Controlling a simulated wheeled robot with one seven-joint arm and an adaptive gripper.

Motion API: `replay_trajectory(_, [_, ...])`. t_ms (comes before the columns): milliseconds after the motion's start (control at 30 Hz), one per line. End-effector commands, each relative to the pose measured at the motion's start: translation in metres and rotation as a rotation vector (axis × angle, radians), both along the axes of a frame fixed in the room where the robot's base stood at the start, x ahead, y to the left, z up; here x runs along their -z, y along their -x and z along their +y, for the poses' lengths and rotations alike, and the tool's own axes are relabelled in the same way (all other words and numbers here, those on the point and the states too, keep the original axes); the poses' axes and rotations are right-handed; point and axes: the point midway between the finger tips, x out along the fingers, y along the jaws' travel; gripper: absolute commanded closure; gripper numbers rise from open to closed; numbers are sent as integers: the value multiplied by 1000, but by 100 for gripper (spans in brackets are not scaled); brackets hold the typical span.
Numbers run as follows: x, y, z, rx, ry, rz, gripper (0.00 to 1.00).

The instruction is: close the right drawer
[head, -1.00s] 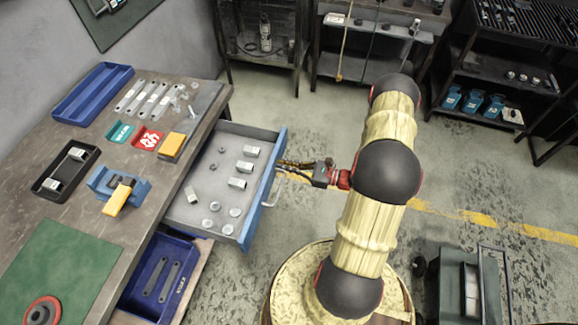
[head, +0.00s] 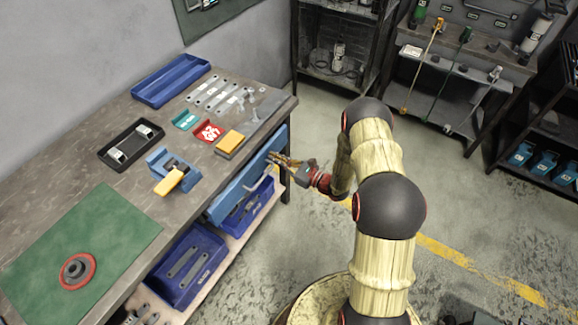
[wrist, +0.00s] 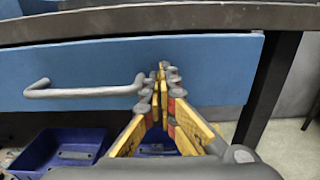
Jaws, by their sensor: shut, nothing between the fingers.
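The right drawer (head: 250,178) has a blue front and sits under the bench top at its right end. In the head view its front is near the bench edge and its inside is hidden. In the wrist view the blue front (wrist: 210,62) is close to level with the bench edge, with a grey bar handle (wrist: 85,90) at its left. My gripper (head: 280,160) is shut and empty, its fingertips at the drawer front. In the wrist view the fingertips (wrist: 162,72) are just right of the handle; I cannot tell whether they touch the front.
The bench top (head: 110,172) holds a blue tray (head: 170,82), a black tray (head: 130,146), a blue vise-like fixture (head: 172,170), a yellow block (head: 229,142) and a green mat (head: 85,238). Blue bins (head: 188,265) stand on the shelf below. The floor to the right is open.

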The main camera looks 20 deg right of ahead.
Motion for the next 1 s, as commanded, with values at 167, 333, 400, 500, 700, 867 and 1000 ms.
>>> replay_trajectory(167, [0, -17, 13, -1, -1, -1, 100])
replay_trajectory(333, [0, -24, 17, 0, 0, 0, 100])
replay_trajectory(400, [0, -25, 18, 0, 0, 0, 100])
replay_trajectory(500, [0, -25, 18, 0, 1, -1, 100])
replay_trajectory(700, [-1, -26, 18, -1, 1, -2, 100])
replay_trajectory(867, [-1, -25, 16, -1, 2, -3, 100])
replay_trajectory(1000, [0, -20, 7, -2, 0, -1, 100])
